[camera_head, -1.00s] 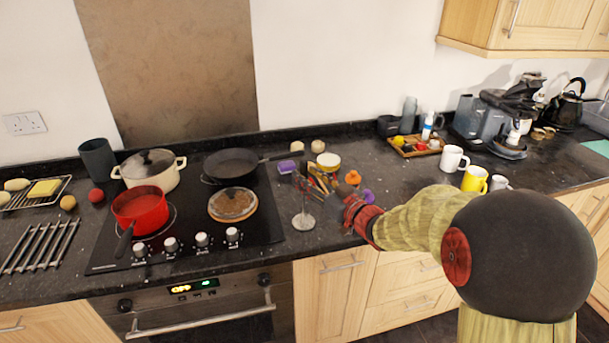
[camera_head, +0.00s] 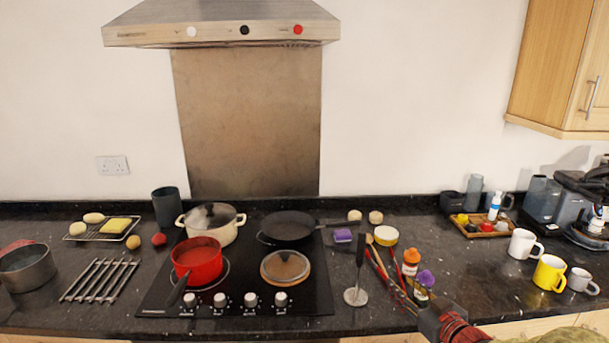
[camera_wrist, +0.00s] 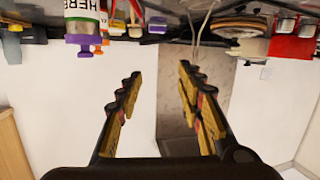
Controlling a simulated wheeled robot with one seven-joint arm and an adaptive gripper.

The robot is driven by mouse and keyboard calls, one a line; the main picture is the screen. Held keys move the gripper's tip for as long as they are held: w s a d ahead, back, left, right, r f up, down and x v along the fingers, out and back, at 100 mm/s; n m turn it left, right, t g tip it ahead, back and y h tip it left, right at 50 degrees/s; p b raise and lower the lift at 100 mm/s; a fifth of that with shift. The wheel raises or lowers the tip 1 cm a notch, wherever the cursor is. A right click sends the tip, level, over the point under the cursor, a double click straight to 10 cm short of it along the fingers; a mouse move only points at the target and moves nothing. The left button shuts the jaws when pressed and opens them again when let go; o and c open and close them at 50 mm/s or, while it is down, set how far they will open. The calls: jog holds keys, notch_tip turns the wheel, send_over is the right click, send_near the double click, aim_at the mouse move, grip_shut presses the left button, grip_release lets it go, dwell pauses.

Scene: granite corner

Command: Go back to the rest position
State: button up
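My gripper (camera_head: 432,312) is at the bottom right of the head view, near the front edge of the counter. It also shows in the wrist view (camera_wrist: 160,74), where its two fingers stand apart with nothing between them. A spice jar with a purple lid (camera_head: 424,280) stands close behind it. In the wrist view this jar (camera_wrist: 84,20) appears upside down at the upper left. A jar with an orange lid (camera_head: 411,258) stands behind the purple-lidded one. Part of my gripper is cut off by the lower frame edge in the head view.
The hob with a red saucepan (camera_head: 198,262), a cream pot (camera_head: 211,226) and a black frying pan (camera_head: 288,226) is left of my gripper. Long utensils (camera_head: 378,258) lie near the jars. A white mug (camera_head: 522,244) and a yellow mug (camera_head: 549,271) stand to the right.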

jog(key=s+d+f+m+g+h, duration=0.4)
jog(key=s+d+f+g+h, duration=0.3)
jog(key=s+d, duration=0.35)
jog(key=s+a+r+m+g, duration=0.1)
jog(key=s+a+m+g, duration=0.3)
jog(key=s, duration=0.6)
jog(key=s+a+r+n+y, duration=0.1)
jog(key=s+a+r+n, duration=0.1)
jog(key=s+a+r, duration=0.3)
jog(key=s+a+r+n+t+y+p, duration=0.1)
jog(key=s+a+r, duration=0.3)
jog(key=a, duration=0.7)
jog(key=shift+s+r+n+y, duration=0.4)
jog(key=shift+r+n+y, duration=0.25)
jog(key=shift+r, duration=0.2)
